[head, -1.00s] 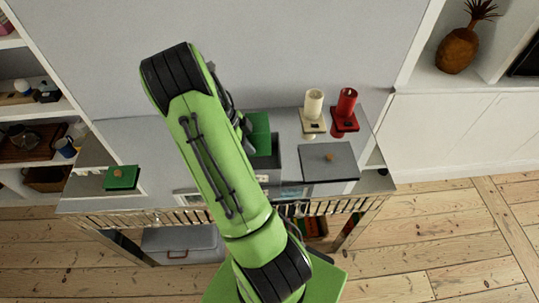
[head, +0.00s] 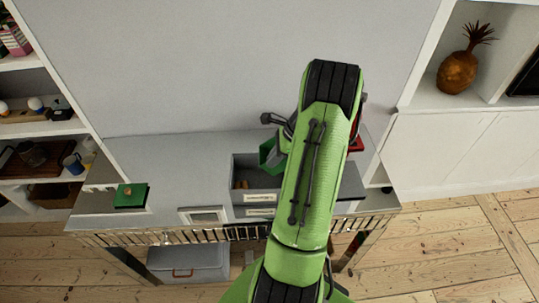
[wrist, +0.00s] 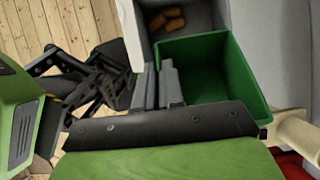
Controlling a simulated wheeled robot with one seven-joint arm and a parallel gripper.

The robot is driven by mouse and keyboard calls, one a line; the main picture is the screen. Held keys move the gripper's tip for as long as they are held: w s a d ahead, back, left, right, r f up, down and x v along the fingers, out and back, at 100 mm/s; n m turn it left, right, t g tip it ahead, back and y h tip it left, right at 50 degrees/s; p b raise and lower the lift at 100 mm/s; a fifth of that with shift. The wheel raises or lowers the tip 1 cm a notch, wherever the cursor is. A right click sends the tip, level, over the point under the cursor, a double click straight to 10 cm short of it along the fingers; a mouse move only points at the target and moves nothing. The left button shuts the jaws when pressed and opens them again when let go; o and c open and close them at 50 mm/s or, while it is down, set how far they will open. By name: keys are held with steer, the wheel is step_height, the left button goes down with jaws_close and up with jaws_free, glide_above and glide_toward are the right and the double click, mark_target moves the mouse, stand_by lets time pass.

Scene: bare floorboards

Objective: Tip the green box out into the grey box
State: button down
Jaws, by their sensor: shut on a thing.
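The green box (wrist: 203,62) is in my gripper (wrist: 160,78), whose grey fingers are shut on its wall in the wrist view. Its visible inside looks empty. The grey box (head: 243,164) stands open on the table with tan pieces (head: 240,184) inside. In the wrist view these tan pieces (wrist: 166,18) lie in the grey box (wrist: 203,14), just beyond the green box. I cannot tell whether the boxes touch.
A green lid with a knob (head: 131,196) lies at the table's left. A framed panel (head: 204,216) is at the front edge. A red holder (head: 357,143) shows behind my arm, and a cream cylinder (wrist: 297,132) is close right of the green box. The table's left middle is clear.

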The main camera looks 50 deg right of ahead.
steer(key=t+y+p, duration=0.1)
steer(key=p, duration=0.1)
steer(key=r+t+y+p, duration=0.1)
steer(key=t+p, duration=0.1)
steer(key=p, duration=0.1)
steer(key=shift+s+d+r+y+p, duration=0.3)
steer(key=shift+s+r+y, duration=0.05)
steer(key=shift+y, duration=0.05)
steer(key=shift+s+d+r+t+y+p, duration=0.15)
steer(key=shift+t+y+p, duration=0.25)
steer(key=shift+t+y, duration=0.55)
steer(key=shift+t, duration=0.55)
steer(key=shift+y, duration=0.25)
